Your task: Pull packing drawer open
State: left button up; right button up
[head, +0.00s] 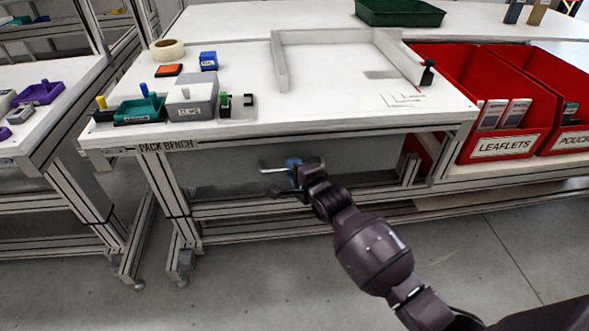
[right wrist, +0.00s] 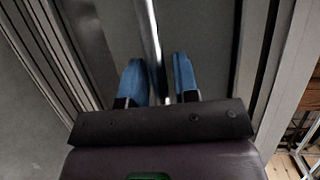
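The packing drawer (head: 225,172) is a grey front under the white bench top in the head view. It looks flush with the bench frame. Its metal bar handle (head: 270,165) sticks out from the front, partly hidden by my right gripper (head: 295,168). In the right wrist view the bar handle (right wrist: 150,30) runs between the two blue fingers of my right gripper (right wrist: 158,62). A gap shows between the bar and each finger, so the gripper is open around the handle and not closed on it. My left gripper is not in view.
The pack bench top (head: 240,95) carries a tape roll (head: 167,49), a grey box (head: 190,98) and a white frame (head: 281,65). Red bins (head: 500,147) stand at right. A second table (head: 50,125) stands at left. The floor (head: 260,285) before the drawer is clear.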

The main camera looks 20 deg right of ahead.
grip_shut()
pick_arm(q)
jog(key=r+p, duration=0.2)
jog(key=p, duration=0.1)
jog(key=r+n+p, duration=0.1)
jog(key=p, duration=0.3)
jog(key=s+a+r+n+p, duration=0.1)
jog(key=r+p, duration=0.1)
jog(key=p, duration=0.1)
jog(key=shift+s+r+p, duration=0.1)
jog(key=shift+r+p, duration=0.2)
jog(key=shift+p, duration=0.1)
pick_arm(e)
jog(key=s+a, duration=0.4)
jog(key=s, duration=0.9)
jog(key=s+a, duration=0.4)
jog(key=s, duration=1)
jog(key=shift+s, duration=0.25)
jog(key=shift+o, duration=1.3)
grip_release()
